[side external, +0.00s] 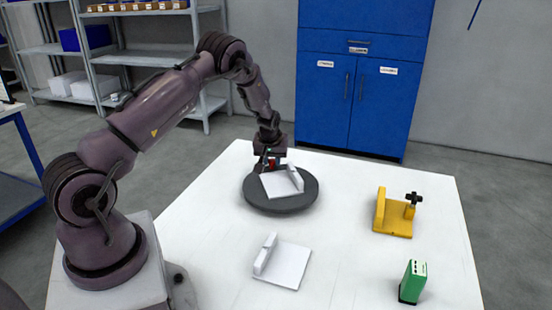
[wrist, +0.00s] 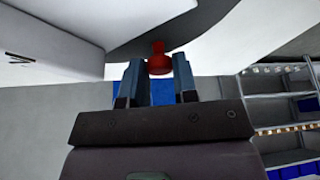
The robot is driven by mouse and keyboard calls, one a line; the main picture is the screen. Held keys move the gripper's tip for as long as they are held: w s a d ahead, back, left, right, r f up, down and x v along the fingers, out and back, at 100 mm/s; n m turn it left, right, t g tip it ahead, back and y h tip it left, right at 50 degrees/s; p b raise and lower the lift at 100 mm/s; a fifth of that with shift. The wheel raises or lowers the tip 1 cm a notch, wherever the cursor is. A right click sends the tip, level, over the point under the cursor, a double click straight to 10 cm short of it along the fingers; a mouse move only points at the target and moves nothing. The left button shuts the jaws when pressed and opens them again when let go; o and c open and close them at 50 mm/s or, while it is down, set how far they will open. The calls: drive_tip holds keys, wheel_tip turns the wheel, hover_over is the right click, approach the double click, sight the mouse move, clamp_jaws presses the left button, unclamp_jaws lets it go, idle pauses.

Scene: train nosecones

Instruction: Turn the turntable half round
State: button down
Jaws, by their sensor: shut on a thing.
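The turntable (side external: 262,206) is a dark grey disc on the white table, at its far left part. A white L-shaped bracket (side external: 284,184) sits on top of it, its raised wall at the right. My gripper (side external: 269,166) is at the far edge of the turntable. In the wrist view my gripper (wrist: 160,80) is shut on a red knob (wrist: 159,62) between its two fingers. The knob stands by the rim of the dark disc (wrist: 185,30) in that view. In the side view the knob is mostly hidden by my gripper and the bracket.
A second white bracket (side external: 283,264) lies on the table nearer the camera. A yellow fixture (side external: 393,222) with a black knob stands at the right. A green block (side external: 412,281) stands at the front right. The table's middle is clear. A blue cabinet (side external: 352,80) stands behind the table.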

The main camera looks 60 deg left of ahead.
sight(248, 179)
drive_tip(key=shift+s+n+g, duration=0.5)
drive_tip(key=shift+s+n, duration=0.55)
drive_tip(key=shift+n, duration=0.35)
drive_tip(key=shift+s+d+n+g+y, duration=0.25)
drive_tip(key=shift+s+n, duration=0.25)
drive_tip(key=shift+n, duration=0.25)
drive_tip(key=shift+s+d+n+g+y, duration=0.15)
drive_tip(key=shift+s+n+g, duration=0.3)
drive_tip(key=shift+n, duration=0.3)
drive_tip(key=shift+s+d+n+g, duration=0.25)
drive_tip(key=shift+s+n, duration=0.3)
drive_tip(key=shift+n, duration=0.25)
drive_tip(key=shift+s+d+n+g, duration=0.25)
drive_tip(key=shift+s+n, duration=0.3)
drive_tip(key=shift+n, duration=0.25)
drive_tip(key=shift+s+d+n+g+h, duration=0.2)
drive_tip(key=shift+s+d+n, duration=0.1)
drive_tip(key=shift+n, duration=0.35)
drive_tip(key=shift+s+d+n+g+h, duration=0.1)
drive_tip(key=shift+s+d+n+g, duration=0.15)
drive_tip(key=shift+n, duration=0.4)
drive_tip(key=shift+s+d, duration=0.15)
drive_tip(key=c, duration=0.9)
unclamp_jaws()
drive_tip(key=v, duration=1.3)
